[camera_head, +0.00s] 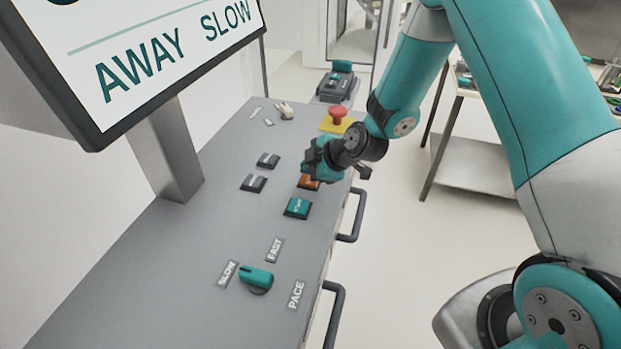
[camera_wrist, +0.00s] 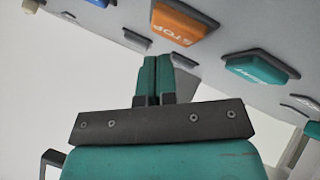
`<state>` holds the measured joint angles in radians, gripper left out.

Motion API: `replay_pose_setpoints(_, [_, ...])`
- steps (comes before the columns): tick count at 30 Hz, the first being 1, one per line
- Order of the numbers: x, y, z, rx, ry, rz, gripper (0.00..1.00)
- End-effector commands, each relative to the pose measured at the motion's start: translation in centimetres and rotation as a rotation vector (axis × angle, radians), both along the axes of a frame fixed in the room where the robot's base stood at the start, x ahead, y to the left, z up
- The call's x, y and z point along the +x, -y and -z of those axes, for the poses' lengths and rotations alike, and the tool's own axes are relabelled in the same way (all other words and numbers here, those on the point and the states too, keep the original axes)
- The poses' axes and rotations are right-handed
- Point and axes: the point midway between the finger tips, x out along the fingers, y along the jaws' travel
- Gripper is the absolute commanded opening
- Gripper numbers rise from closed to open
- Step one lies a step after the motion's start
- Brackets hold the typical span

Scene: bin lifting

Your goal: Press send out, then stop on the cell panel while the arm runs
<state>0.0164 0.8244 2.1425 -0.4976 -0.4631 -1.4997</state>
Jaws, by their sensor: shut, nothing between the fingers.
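The cell panel (camera_head: 215,215) is a sloping grey console. Its orange stop button (camera_head: 309,183) is partly hidden behind my gripper (camera_head: 311,163) in the head view. In the wrist view the orange button (camera_wrist: 182,22) reads STOP, upside down. A teal button (camera_head: 298,207) sits just nearer than the orange one; it also shows in the wrist view (camera_wrist: 258,68), its lettering hard to read. My gripper is shut and empty. In the wrist view its fingertips (camera_wrist: 154,60) point toward the panel, below the orange button. I cannot tell the gap.
A screen (camera_head: 150,50) reads AWAY SLOW. A teal PACE knob (camera_head: 257,277) is nearer. Handles (camera_head: 352,218) stick out along the right side.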

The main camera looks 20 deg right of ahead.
Motion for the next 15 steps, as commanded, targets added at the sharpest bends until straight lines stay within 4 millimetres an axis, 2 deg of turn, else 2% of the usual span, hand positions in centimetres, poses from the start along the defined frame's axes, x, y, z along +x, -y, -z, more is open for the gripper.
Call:
replay_pose_setpoints(7, [0.02, 0.0, 0.84, 0.0, 0.0, 0.0, 0.0])
replay_pose_setpoints(15, [0.03, -0.01, 0.8, 0.0, 0.0, 0.0, 0.0])
